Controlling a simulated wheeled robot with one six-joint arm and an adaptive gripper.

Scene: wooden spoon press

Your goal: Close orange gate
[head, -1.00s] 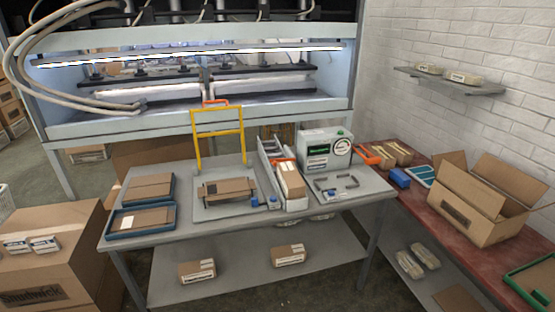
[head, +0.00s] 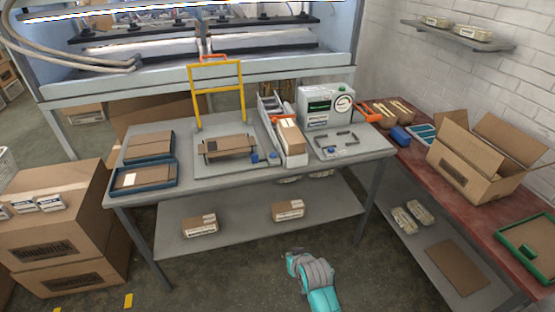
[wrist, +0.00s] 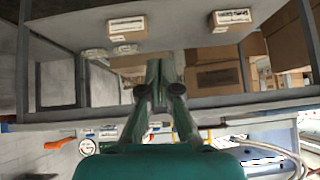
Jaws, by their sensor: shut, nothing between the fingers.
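A yellow-orange frame (head: 217,91) stands upright at the back of a grey plate (head: 199,179) on the grey table. A red-orange handle (head: 214,57) sits at its top. A flat brown carton (head: 228,147) lies on the plate in front of the frame. This frame looks like the gate. My gripper (head: 294,258) is low in front of the table, well apart from the frame, and holds nothing. In the wrist view its fingers (wrist: 160,75) are together and point toward the area under the table.
Blue trays (head: 143,178) lie at left. Boxes (head: 200,226) rest on the lower shelf. A red bench (head: 478,218) with an open carton stands at right.

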